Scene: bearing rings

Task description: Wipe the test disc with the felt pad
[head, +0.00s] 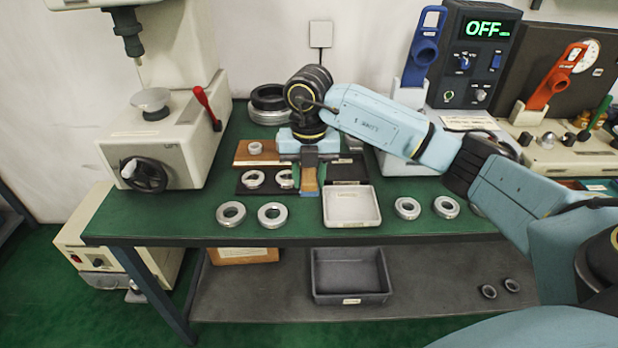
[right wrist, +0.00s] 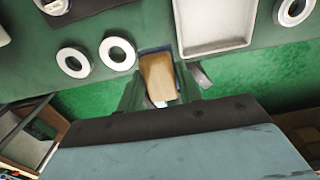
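My right gripper (head: 308,178) comes down over the middle of the bench, between the dark ring mat and the pale tray. A tan block (head: 308,182), which looks like the felt pad, sits between its fingers. In the right wrist view the tan block (right wrist: 157,77) fills the gap between the fingers, with a blue edge behind it. A small grey disc (head: 255,148) lies on a brown board left of the gripper and apart from it; it looks like the test disc. The block's underside is hidden. My left gripper is not in view.
Several metal rings (head: 272,215) lie along the bench front. A pale tray (head: 351,222) is right of the gripper. A tester with a round metal table (head: 150,100) stands left. A display box (head: 476,60) reads OFF. A dark bin (head: 350,275) sits on the lower shelf.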

